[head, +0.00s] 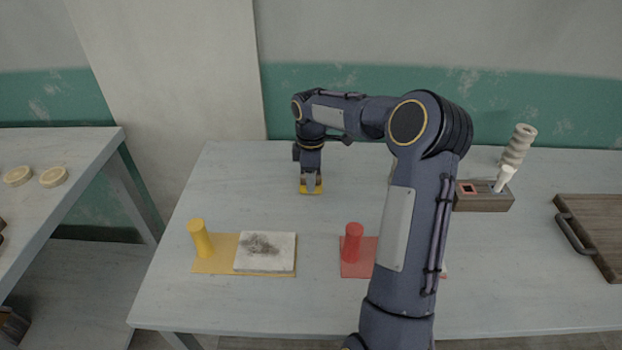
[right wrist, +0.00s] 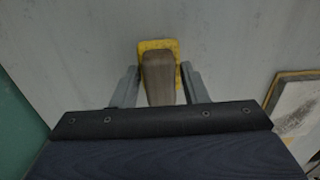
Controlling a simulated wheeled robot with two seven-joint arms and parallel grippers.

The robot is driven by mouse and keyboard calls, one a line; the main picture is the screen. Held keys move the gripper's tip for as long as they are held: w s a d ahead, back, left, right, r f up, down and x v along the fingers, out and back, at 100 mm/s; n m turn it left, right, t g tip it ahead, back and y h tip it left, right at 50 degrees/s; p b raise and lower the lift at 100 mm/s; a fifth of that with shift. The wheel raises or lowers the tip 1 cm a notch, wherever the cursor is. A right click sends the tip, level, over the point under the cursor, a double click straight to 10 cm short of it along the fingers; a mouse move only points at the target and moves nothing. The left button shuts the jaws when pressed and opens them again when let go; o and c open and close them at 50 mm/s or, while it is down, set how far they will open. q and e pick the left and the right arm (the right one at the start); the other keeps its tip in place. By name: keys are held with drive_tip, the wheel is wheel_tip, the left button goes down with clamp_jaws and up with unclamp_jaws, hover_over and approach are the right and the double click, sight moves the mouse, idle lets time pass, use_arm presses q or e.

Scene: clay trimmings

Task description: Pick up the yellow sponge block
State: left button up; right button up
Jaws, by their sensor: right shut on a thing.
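The yellow sponge block (head: 311,190) is at the back left of the table, under my right gripper (head: 311,182). In the right wrist view, the yellow sponge block (right wrist: 150,45) has a brown, wood-like grip on top, and it stands between the fingers of my right gripper (right wrist: 159,70). The fingers are shut on this grip, one on each side. The sponge is on the table or very close to it; I cannot tell which. My left gripper is not in view.
A yellow mat (head: 215,262) bears a yellow cylinder (head: 200,238) and a pale, grey-smudged slab (head: 280,262). A red cylinder (head: 352,243) stands on a red mat (head: 352,270), partly behind my arm. A wooden holder (head: 484,204) and brown tray (head: 592,215) are at right. The table's back middle is clear.

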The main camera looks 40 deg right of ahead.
wheel_tip(320, 180, up, 3)
drive_tip(key=shift+f, duration=0.1)
drive_tip(key=s+a+r, duration=0.6)
drive_tip(key=s+r, duration=0.4)
drive_tip(key=s, duration=0.2)
drive_tip(key=shift+s+a, duration=0.2)
drive_tip(key=shift+a, duration=0.1)
